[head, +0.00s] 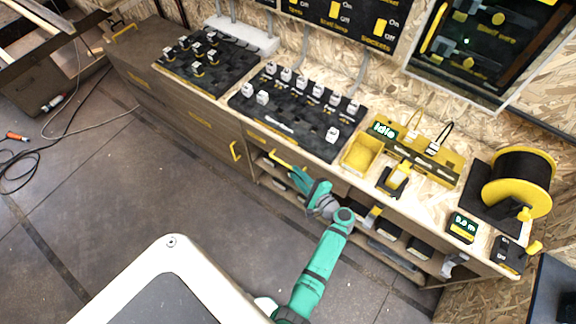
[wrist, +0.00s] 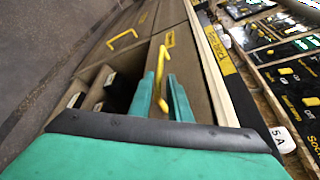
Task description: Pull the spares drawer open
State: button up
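My gripper (head: 292,172) is at this handle, coming from the front right. In the wrist view the handle (wrist: 160,68) runs between my gripper's two teal fingers (wrist: 160,90), one on each side. I cannot tell whether the fingers press on it. The drawer front (wrist: 192,75) carries a yellow label too small to read. I see no clear gap between this front and the bench.
A cabinet handle (head: 235,151) is just left, also visible in the wrist view (wrist: 122,38). Open shelves with bins (head: 385,228) lie below the drawer. The bench top holds switch boards (head: 300,112), a yellow tray (head: 362,153) and a cable spool (head: 522,180). Floor in front is clear; cables lie far left.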

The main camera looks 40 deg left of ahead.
aim_at(288, 166)
jog(key=shift+x, duration=3.15)
grip_shut()
